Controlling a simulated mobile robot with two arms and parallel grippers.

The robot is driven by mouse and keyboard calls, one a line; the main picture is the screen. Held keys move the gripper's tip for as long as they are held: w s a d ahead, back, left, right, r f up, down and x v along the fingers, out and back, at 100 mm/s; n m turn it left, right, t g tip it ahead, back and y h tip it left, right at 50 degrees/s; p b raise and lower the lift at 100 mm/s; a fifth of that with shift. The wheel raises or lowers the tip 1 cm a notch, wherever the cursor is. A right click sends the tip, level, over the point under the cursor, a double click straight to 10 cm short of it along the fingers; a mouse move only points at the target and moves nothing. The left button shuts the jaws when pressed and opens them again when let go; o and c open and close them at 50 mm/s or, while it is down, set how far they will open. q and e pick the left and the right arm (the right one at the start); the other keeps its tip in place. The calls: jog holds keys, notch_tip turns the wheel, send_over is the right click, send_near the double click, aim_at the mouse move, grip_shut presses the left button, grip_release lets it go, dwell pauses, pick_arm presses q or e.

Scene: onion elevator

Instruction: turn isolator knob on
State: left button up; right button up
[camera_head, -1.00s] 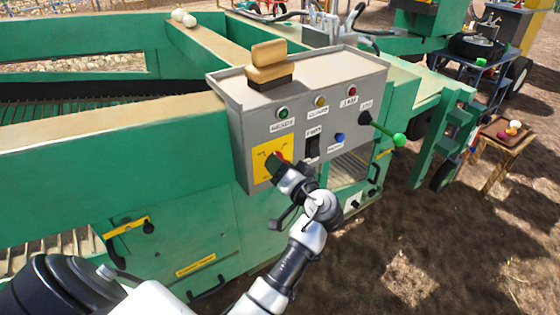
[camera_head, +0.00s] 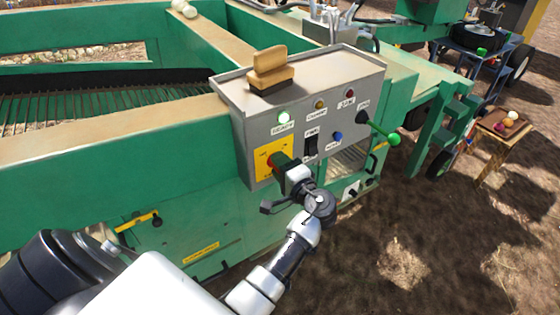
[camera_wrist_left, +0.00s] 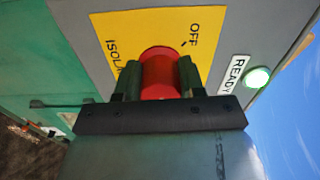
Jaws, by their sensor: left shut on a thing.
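The red isolator knob (camera_wrist_left: 158,80) sits on a yellow plate (camera_wrist_left: 112,28) marked "OFF" and "ISOL…"; the rest of the lettering is hidden. My left gripper (camera_wrist_left: 160,78) is shut on the knob, one dark finger on each side. In the head view, the gripper (camera_head: 277,161) covers most of the knob, and the yellow plate (camera_head: 264,150) shows around it on the grey control box (camera_head: 330,95). The knob's pointer direction is hidden. The READY lamp (camera_head: 283,117) glows bright green, and it also glows in the left wrist view (camera_wrist_left: 258,77). My right gripper is out of view.
The box also carries a black switch (camera_head: 311,145), a blue button (camera_head: 336,136), unlit yellow (camera_head: 320,104) and red (camera_head: 349,93) lamps, and a green-knobbed lever (camera_head: 393,139). A wooden-handled brush (camera_head: 271,69) lies on top.

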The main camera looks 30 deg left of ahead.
pick_arm(q)
jog(key=shift+r+m, duration=0.1)
jog(key=shift+m, duration=0.3)
jog(key=o, duration=0.9)
